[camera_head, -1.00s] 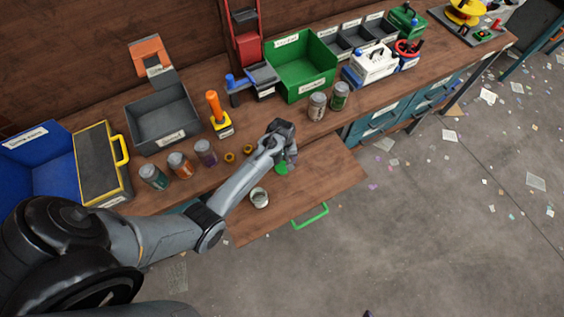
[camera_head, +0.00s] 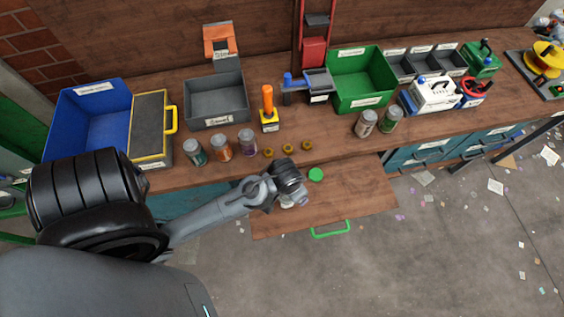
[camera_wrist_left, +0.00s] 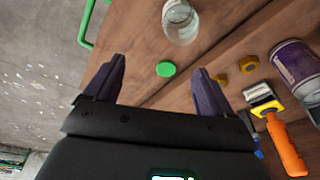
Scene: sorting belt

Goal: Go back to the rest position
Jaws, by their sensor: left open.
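My left gripper (camera_head: 298,197) is open and empty above the pulled-out wooden board (camera_head: 365,200). In the left wrist view its two dark fingers (camera_wrist_left: 160,78) stand apart with nothing between them. A flat green disc (camera_head: 316,174) lies on the board just right of the gripper; it also shows in the wrist view (camera_wrist_left: 166,69). A clear glass jar (camera_wrist_left: 181,22) stands on the board and is mostly hidden by the gripper in the head view. My right gripper is in neither view.
Three jars (camera_head: 222,148) and three brass nuts (camera_head: 288,148) stand along the bench's front edge. Behind are a blue bin (camera_head: 75,115), grey bin (camera_head: 215,102), orange-handled tool (camera_head: 267,98) and green bin (camera_head: 360,78). The board has a green handle (camera_head: 331,230). Floor in front is open.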

